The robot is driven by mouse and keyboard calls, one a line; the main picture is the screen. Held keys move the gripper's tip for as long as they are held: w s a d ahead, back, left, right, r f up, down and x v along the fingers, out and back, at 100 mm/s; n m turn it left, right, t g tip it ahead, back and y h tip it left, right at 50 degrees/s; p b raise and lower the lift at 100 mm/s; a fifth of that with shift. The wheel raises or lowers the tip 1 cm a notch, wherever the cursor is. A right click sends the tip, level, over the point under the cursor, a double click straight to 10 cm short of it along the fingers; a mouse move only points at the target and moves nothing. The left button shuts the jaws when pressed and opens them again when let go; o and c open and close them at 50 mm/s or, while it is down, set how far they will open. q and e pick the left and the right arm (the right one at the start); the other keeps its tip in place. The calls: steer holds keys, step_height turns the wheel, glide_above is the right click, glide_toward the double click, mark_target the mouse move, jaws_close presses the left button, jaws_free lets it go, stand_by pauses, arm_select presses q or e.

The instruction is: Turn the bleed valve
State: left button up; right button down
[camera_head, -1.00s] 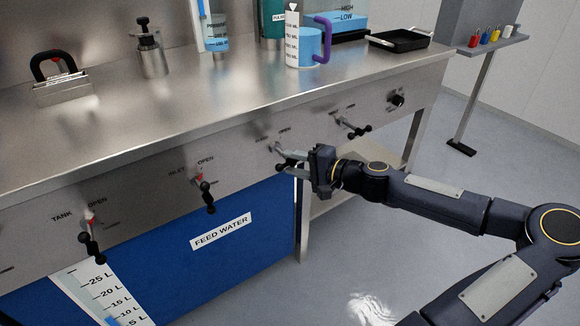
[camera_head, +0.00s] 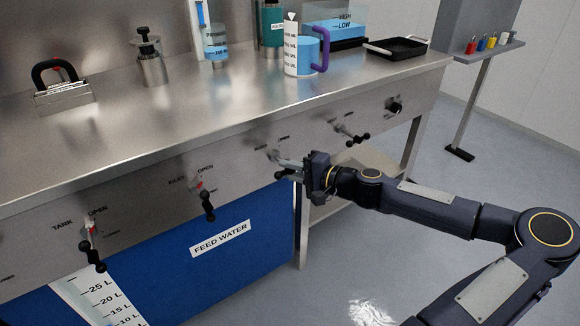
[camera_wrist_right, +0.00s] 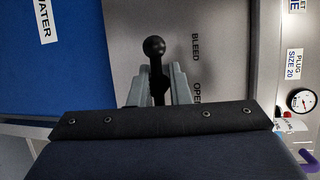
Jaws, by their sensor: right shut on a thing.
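The bleed valve shows in the head view as a small fitting (camera_head: 272,156) on the steel front panel, mostly covered by my gripper. In the right wrist view its black lever with a round knob (camera_wrist_right: 155,47) stands between the grey fingers, beside the printed words BLEED and OPEN. My right gripper (camera_head: 287,168) is shut on this lever, and its fingers also show in the wrist view (camera_wrist_right: 158,88). The lever's lower end is hidden by the gripper. My left gripper is not in view.
The tank valve (camera_head: 92,250) and inlet valve (camera_head: 207,205) sit left on the same panel; another valve (camera_head: 352,136) and a black knob (camera_head: 394,106) sit right. A blue feed water tank (camera_head: 250,240) is below. A jug (camera_head: 303,55) stands on the bench.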

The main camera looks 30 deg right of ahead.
steer(key=shift+f, duration=0.25)
steer(key=c, duration=1.5)
jaws_free()
steer(key=shift+o, duration=0.2)
steer(key=shift+r, duration=0.1)
steer(key=shift+s+d, duration=0.15)
steer(key=p+v, duration=0.2)
steer(key=v, duration=0.5)
steer(key=shift+s, duration=0.25)
